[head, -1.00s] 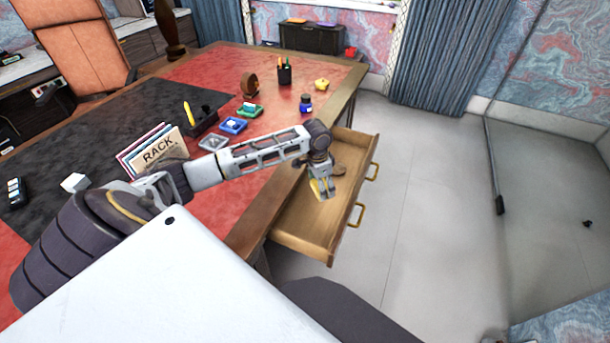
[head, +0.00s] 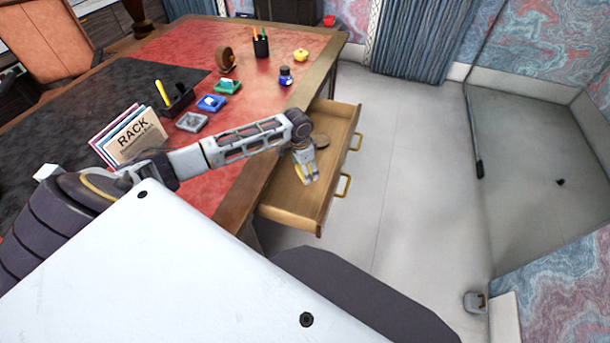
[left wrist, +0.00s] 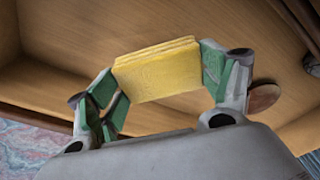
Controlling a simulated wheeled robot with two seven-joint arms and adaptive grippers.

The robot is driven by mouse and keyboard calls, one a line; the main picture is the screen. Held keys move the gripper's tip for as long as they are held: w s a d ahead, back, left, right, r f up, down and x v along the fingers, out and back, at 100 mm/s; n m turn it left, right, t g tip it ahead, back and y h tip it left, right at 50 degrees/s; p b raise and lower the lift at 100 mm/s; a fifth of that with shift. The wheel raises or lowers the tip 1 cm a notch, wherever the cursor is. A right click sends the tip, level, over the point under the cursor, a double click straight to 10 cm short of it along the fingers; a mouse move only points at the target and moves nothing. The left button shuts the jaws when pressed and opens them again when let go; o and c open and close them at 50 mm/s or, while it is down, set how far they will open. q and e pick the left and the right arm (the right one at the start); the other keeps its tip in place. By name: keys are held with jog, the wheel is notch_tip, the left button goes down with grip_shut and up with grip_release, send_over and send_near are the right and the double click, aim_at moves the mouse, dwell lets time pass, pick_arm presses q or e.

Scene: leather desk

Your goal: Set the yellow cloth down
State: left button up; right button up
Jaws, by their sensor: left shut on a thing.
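The yellow cloth (left wrist: 160,72) is a folded, layered block between the green-padded fingers of my left gripper (left wrist: 158,80) in the left wrist view. The gripper is shut on it, with the wooden drawer floor behind. In the head view my left gripper (head: 306,175) points down into the open drawer (head: 292,208), and a bit of yellow shows at its fingers. I cannot tell whether the cloth touches the drawer floor. My right gripper is not in view.
A round brown object (head: 320,141) lies in the drawer; it also shows in the left wrist view (left wrist: 263,97). The desk holds a card rack (head: 130,135), a pen cup (head: 261,43), an ink bottle (head: 285,75) and small coloured trays. The floor right of the drawer is clear.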

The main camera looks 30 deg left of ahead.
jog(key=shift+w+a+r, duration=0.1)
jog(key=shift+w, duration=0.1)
pick_arm(q)
jog(key=shift+f, duration=1.85)
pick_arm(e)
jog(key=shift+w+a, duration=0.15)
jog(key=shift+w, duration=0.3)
pick_arm(q)
jog(key=shift+f, duration=0.1)
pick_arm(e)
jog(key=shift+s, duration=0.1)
